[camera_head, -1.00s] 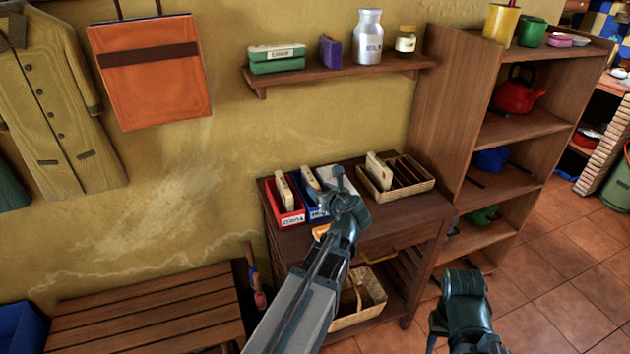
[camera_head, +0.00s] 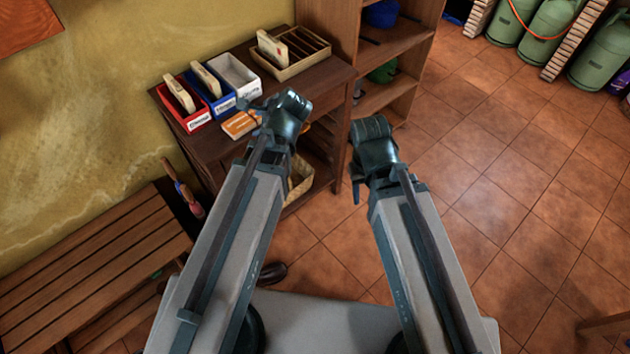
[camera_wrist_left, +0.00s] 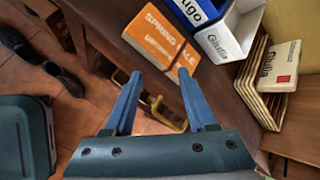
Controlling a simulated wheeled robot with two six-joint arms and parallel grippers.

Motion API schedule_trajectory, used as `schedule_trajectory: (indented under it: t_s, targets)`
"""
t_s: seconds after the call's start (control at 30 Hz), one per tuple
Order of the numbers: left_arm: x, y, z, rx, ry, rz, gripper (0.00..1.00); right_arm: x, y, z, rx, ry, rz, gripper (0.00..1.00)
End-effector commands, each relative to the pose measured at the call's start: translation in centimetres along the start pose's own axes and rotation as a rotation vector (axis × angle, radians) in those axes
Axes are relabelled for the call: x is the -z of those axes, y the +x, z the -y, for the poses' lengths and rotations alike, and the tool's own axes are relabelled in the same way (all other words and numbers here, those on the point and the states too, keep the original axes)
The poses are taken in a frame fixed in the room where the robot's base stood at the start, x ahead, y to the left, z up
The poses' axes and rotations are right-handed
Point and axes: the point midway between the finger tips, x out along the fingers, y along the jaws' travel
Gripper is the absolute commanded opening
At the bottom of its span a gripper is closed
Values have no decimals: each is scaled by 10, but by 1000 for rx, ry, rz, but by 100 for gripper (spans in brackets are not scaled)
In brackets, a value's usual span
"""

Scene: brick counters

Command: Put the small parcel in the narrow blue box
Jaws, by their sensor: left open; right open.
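The narrow blue box (camera_head: 222,106) stands on a dark wooden table between a red box and a white box. A cream packet (camera_head: 206,80) stands upright in it. Part of the blue box shows at the top of the left wrist view (camera_wrist_left: 198,10). I cannot tell which thing is the small parcel; an orange "Spring Sale" block (camera_head: 238,125) lies in front of the boxes, also in the left wrist view (camera_wrist_left: 155,38). My left gripper (camera_wrist_left: 160,78) is open and empty, just short of this block. My right gripper (camera_head: 355,185) is open, right of the table.
The red box (camera_head: 200,120) holds a cream packet; the white box (camera_head: 252,88) looks empty. A slatted bench (camera_head: 90,250) is at left, a shelf unit (camera_head: 400,60) behind right.

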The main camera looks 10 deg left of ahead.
Motion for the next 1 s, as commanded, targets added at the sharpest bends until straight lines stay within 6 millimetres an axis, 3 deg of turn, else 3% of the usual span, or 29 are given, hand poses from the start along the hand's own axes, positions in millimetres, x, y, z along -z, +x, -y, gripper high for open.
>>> schedule_trajectory:
  t_s: [0.2, 0.43, 0.63, 1.0]
  targets:
    - [80, -49, -81, -329, -544, -127, 57, 0, 0, 0, 0, 0, 0, 50]
    - [125, -99, -142, -626, -882, -78, 57, 0, 0, 0, 0, 0, 0, 50]
    - [135, -116, -159, -715, -973, -36, 57, 0, 0, 0, 0, 0, 0, 50]
    - [133, -120, -156, -717, -979, -34, 57, 0, -5, 0, 0, 0, 0, 50]
